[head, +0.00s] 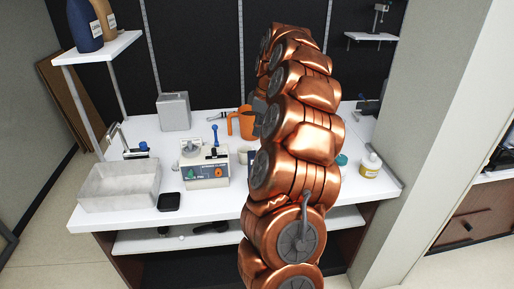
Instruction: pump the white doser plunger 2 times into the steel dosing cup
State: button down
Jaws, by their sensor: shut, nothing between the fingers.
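I cannot make out a white doser plunger or a steel dosing cup for certain. My copper arm covers the middle of the counter and may hide them. A small amber bottle with a pale top (370,167) stands at the right of the counter, clear of my arm. My gripper (257,130) shows only as a dark grey part at the left edge of my arm, beside an orange jug (235,124). It is shut and empty, and its fingertips are mostly hidden.
The white counter (225,202) also holds a grey open tray (120,188), a small machine with knobs (204,172), a black pad (169,202) and a steel container (173,111). A shelf (98,47) with bottles stands at the left. A wall post (390,120) bounds the right.

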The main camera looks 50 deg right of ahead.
aim_at(257, 146)
jog(key=shift+f, duration=0.35)
dwell(0.3)
jog(key=shift+s+b+x, duration=0.2)
jog(key=shift+b+x, duration=0.5)
jog(key=shift+x, duration=0.4)
jog(key=shift+s+b+x, duration=0.25)
jog(key=shift+b+x, duration=0.4)
jog(key=shift+x, duration=0.5)
jog(key=shift+d, duration=0.2)
jog(key=shift+w+a+p+v, duration=0.15)
jog(key=shift+p+v, duration=0.15)
jog(key=shift+v, duration=0.55)
jog(key=shift+w+p+v, duration=0.15)
jog(key=shift+p+v, duration=0.2)
jog(key=shift+v, duration=0.5)
jog(key=shift+w+a+p+v, duration=0.1)
jog(key=shift+w+p+v, duration=0.15)
jog(key=shift+v, duration=0.6)
jog(key=shift+r, duration=0.15)
jog(key=p+v, duration=0.1)
jog(key=v, duration=0.1)
jog(key=p+v, duration=0.1)
jog(key=v, duration=0.1)
jog(key=w+p+v, duration=0.1)
jog(key=shift+a+r, duration=0.2)
jog(key=shift+r, duration=0.3)
jog(key=shift+a, duration=0.1)
